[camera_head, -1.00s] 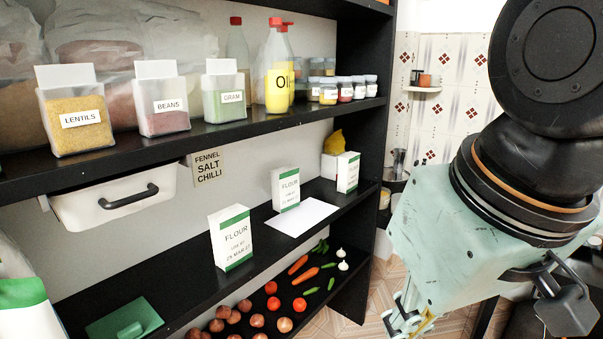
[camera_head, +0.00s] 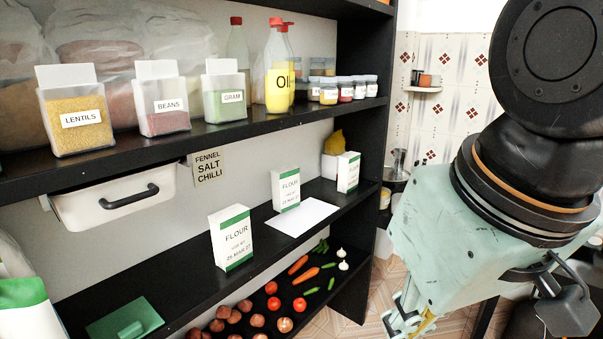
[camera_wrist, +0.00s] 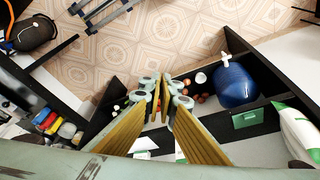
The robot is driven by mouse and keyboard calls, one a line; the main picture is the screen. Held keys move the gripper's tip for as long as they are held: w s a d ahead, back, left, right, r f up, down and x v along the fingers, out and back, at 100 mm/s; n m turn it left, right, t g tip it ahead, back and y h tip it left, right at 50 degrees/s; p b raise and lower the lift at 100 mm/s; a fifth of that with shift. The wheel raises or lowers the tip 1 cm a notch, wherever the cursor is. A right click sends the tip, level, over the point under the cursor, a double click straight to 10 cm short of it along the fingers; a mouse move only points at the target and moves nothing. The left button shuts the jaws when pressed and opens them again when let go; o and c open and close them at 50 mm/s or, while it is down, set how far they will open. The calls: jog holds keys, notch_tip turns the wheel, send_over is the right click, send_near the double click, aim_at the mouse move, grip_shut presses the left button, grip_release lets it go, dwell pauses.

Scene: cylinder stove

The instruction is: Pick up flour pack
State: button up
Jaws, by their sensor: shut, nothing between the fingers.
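Three white-and-green flour packs stand upright on the middle shelf in the head view: a front one (camera_head: 231,238), a middle one (camera_head: 286,190) behind a white sheet (camera_head: 303,216), and one at the far right end (camera_head: 348,172). My gripper (camera_head: 406,316) is at the lower right in the head view, partly cut off, out in front of the shelf and apart from the packs. In the wrist view my gripper (camera_wrist: 163,98) shows its two yellow-padded fingers, shut and empty. White and green shapes show partly behind the fingers there; I cannot tell which packs they are.
Tomatoes (camera_head: 274,303), carrots and other vegetables lie on the board below. Jars (camera_head: 225,92) and an oil bottle (camera_head: 277,75) line the upper shelf. A white drawer (camera_head: 115,200) hangs under it.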

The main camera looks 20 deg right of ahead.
jog(key=o, duration=2.5)
